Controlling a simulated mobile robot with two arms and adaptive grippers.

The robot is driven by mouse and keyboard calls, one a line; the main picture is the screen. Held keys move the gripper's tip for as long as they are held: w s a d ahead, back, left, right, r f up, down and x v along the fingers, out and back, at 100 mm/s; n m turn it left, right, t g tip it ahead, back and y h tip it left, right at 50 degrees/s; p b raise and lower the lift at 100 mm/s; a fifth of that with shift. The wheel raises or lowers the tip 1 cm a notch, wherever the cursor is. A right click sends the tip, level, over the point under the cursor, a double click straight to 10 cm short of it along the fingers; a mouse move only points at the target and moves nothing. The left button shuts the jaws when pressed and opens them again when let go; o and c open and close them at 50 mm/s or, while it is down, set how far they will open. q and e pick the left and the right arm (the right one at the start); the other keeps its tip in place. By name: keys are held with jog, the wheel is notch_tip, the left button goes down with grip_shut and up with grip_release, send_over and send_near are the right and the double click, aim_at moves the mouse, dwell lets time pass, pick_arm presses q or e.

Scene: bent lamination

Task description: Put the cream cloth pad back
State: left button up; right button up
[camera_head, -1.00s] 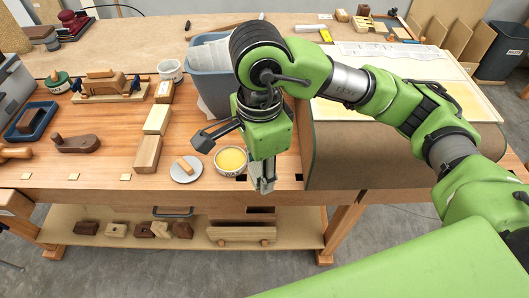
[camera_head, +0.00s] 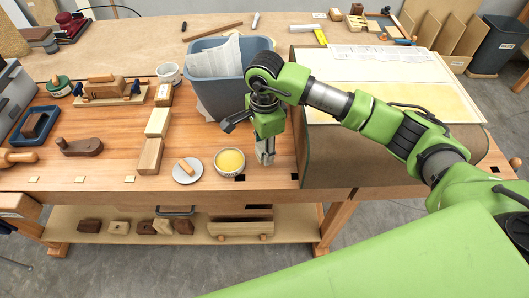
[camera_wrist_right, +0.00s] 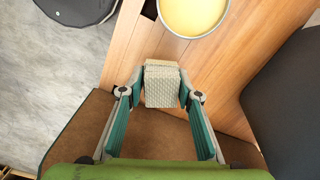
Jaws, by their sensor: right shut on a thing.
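The cream cloth pad (camera_wrist_right: 162,85) shows in the right wrist view as a small woven block between the fingertips. My right gripper (camera_head: 265,158) is shut on it, above the wooden bench (camera_head: 205,205) near its front edge. In the head view the fingers largely hide the pad. The gripper is just right of a round bowl of yellow stuff (camera_head: 229,161), which also shows at the top of the right wrist view (camera_wrist_right: 192,14). I cannot tell whether the pad touches the bench. My left gripper is not in view.
A white saucer with a small wooden piece (camera_head: 187,171) lies left of the bowl. Wooden blocks (camera_head: 149,156) stand further left. A blue-grey bin (camera_head: 214,92) is behind the gripper. A large brown curved form (camera_head: 350,158) takes up the right side.

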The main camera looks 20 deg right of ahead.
notch_tip(320, 180, down, 3)
jog(key=shift+w+f+p, duration=0.1)
jog(key=shift+p, duration=0.25)
jog(key=shift+f, duration=0.1)
jog(key=shift+f+b, duration=0.1)
jog(key=shift+b, duration=0.2)
jog(key=o, duration=1)
jog(key=shift+r, duration=0.2)
notch_tip(320, 180, up, 12)
jog(key=shift+b, duration=1.2)
